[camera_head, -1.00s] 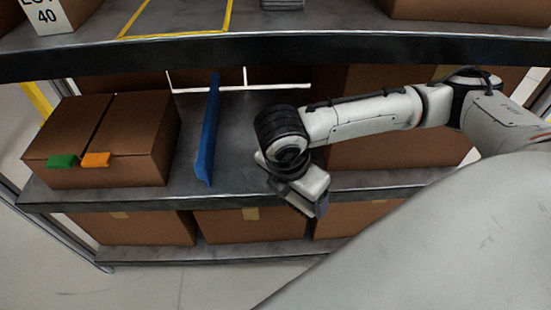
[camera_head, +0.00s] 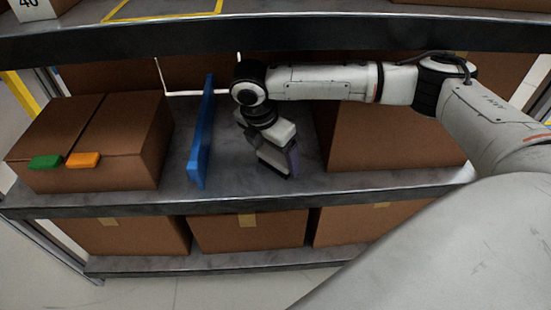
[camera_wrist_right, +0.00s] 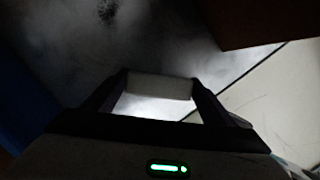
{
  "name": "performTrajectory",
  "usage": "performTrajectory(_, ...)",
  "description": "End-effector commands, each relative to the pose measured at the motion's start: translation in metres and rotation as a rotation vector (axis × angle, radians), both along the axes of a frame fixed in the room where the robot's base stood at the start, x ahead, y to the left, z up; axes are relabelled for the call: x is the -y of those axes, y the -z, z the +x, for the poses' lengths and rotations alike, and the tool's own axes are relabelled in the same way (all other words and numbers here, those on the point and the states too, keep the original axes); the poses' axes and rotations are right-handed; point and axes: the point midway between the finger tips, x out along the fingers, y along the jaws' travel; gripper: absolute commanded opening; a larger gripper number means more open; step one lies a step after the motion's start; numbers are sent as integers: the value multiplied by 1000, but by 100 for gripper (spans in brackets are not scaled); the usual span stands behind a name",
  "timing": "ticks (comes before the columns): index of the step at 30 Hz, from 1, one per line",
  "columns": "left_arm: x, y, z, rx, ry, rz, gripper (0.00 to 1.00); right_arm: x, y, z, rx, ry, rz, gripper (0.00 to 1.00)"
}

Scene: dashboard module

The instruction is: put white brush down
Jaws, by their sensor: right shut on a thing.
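My right gripper (camera_head: 278,162) hangs over the middle shelf, between a blue upright panel and a brown box on the right. In the right wrist view my right gripper (camera_wrist_right: 158,95) is shut on a pale block-like piece, the white brush (camera_wrist_right: 158,87), which spans the space between the two fingers. The grey shelf surface (camera_wrist_right: 60,45) shows beyond it; I cannot tell whether the brush touches it. In the head view the brush is hidden or too small to make out. My left gripper is not in view.
The blue panel (camera_head: 201,135) stands just left of my right gripper. A brown box (camera_head: 390,135) is close on the right. Another box (camera_head: 90,140) with green (camera_head: 45,162) and orange (camera_head: 83,160) tabs stands at the left. The upper shelf edge (camera_head: 300,38) runs above my arm.

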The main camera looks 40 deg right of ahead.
Motion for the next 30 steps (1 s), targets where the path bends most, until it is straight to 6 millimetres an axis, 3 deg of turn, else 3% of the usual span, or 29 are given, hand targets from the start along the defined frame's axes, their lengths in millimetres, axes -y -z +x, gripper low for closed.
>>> performTrajectory(10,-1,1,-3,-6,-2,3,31,0,3,0,0,1,1,60)
performTrajectory(11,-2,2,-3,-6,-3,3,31,0,4,0,1,1,1,81)
performTrajectory(14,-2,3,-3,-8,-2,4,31,0,4,0,1,1,0,96)
performTrajectory(24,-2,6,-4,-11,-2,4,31,0,2,1,3,0,0,96)
performTrajectory(30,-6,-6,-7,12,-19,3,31,-8,-29,0,4,-1,2,96)
